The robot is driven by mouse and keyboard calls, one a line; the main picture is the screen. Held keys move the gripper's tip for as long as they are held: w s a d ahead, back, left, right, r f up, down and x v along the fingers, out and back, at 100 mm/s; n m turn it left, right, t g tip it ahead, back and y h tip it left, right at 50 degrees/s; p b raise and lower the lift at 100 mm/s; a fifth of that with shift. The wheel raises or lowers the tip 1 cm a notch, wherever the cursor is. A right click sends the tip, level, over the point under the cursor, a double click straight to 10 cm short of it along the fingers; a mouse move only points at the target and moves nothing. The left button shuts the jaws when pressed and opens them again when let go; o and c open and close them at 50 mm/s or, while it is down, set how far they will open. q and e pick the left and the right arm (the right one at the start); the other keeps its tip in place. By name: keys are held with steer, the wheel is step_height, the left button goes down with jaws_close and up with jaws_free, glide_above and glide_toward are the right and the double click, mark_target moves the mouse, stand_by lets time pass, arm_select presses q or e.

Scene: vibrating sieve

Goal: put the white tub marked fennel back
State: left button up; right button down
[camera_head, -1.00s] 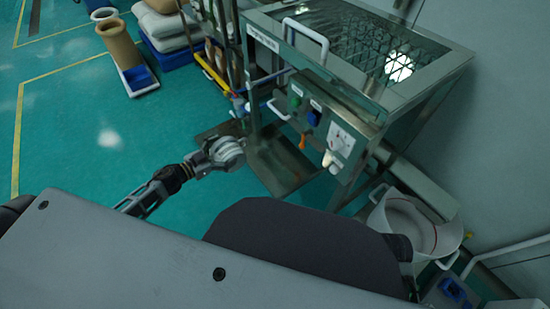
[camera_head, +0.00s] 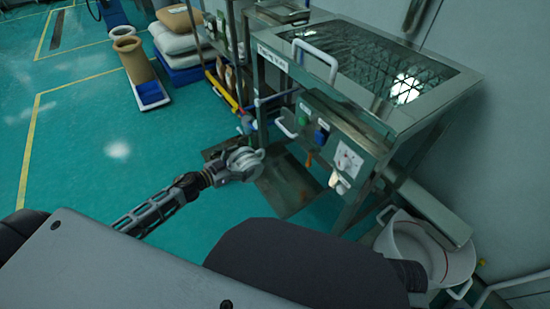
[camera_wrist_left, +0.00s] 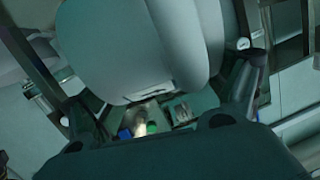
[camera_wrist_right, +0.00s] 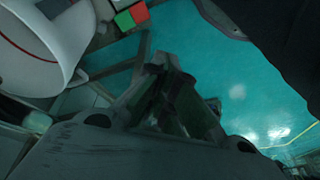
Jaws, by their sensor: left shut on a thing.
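My left gripper (camera_head: 243,163) is in front of the steel machine, over the floor. No fennel mark can be read on the tub. In the head view the tub cannot be told clearly from the gripper. My right gripper shows only in its wrist view (camera_wrist_right: 168,70); its fingers come together with nothing seen between them.
The sieve machine (camera_head: 350,125) has a mesh top, a control panel (camera_head: 335,140) and a white handle. A white pot with a red line (camera_head: 415,245) stands at its right. Sacks (camera_head: 180,40) and a tan cylinder (camera_head: 133,60) stand at the back left. Green floor is clear at left.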

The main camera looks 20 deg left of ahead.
arm_select(q)
steer(key=shift+w+d, duration=0.55)
steer(key=shift+w, duration=0.15)
steer(key=shift+w+d+b, duration=0.3)
steer(key=shift+w+d, duration=0.5)
steer(key=shift+w, duration=0.25)
steer(key=shift+w+d+b, duration=0.25)
steer(key=shift+w+d, duration=0.55)
steer(key=shift+w, duration=0.2)
steer(key=w+d+f+b, duration=0.3)
steer(key=w+d, duration=0.1)
steer(key=w, duration=0.2)
steer(key=shift+d+f, duration=0.2)
steer(key=shift+d, duration=0.15)
arm_select(e)
steer(key=shift+t+y, duration=0.6)
steer(key=shift+t, duration=0.2)
steer(key=shift+w+a+f, duration=0.25)
steer(key=shift+a+f, duration=0.35)
steer(key=shift+f, duration=0.3)
steer(key=shift+w+a+f, duration=0.2)
steer(key=shift+a+f, duration=0.4)
steer(key=shift+f, duration=0.3)
arm_select(q)
steer(key=shift+f+b, duration=0.15)
steer(key=shift+b, duration=0.15)
arm_select(e)
steer(key=shift+f, duration=0.15)
